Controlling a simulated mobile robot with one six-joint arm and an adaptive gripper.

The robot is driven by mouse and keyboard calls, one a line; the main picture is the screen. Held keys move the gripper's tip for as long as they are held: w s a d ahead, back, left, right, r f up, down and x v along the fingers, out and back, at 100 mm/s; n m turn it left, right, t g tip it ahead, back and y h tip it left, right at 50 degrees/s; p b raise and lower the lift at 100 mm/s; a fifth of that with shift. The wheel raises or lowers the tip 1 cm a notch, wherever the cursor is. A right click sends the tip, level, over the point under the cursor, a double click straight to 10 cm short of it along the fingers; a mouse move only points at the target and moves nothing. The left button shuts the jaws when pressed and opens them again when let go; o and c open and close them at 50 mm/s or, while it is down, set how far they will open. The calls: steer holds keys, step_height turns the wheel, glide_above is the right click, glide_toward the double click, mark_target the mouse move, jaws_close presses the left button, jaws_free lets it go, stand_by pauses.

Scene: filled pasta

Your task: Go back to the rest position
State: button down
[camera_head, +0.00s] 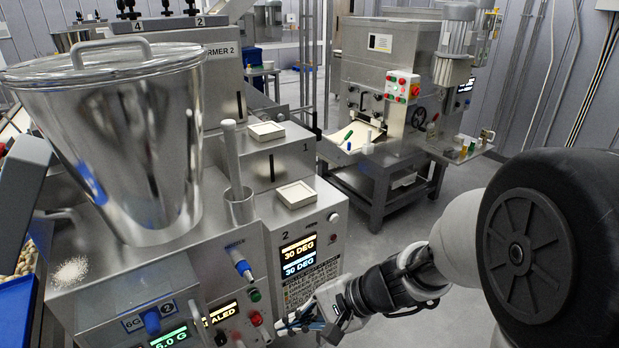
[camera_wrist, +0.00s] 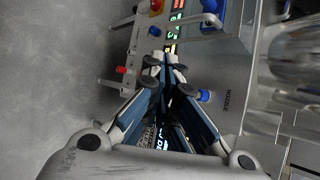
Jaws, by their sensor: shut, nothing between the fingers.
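My gripper (camera_head: 318,322) is low at the front of the filling machine (camera_head: 180,268), beside its control face, in the head view. The wrist view shows my gripper (camera_wrist: 163,65) with its two blue-and-grey fingers brought together at the tips and nothing between them. Behind the fingers there, the machine's panel with lit displays and a blue knob (camera_wrist: 155,31) shows. My arm reaches in from the right of the head view. I cannot tell whether the fingertips touch the machine's front.
A large steel hopper (camera_head: 125,140) with a lid stands on the machine at left. Two small white trays (camera_head: 296,194) and a steel cup (camera_head: 239,207) holding a rod-like tool are on top. Another machine (camera_head: 385,110) stands behind. Grey floor (camera_head: 395,232) is clear between them.

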steer(key=s+d+r+n+t+h, duration=0.1)
steer(key=s+d+r+n+h, duration=0.3)
steer(key=s+d, duration=0.4)
steer(key=s+d+r+n+t+h, duration=0.1)
steer(key=s+d+r+n+h, duration=0.4)
steer(key=s+d+r, duration=0.2)
steer(key=shift+s+d+t, duration=0.4)
steer(key=shift+d, duration=0.7)
steer(key=shift+a, duration=0.1)
stand_by(2.0)
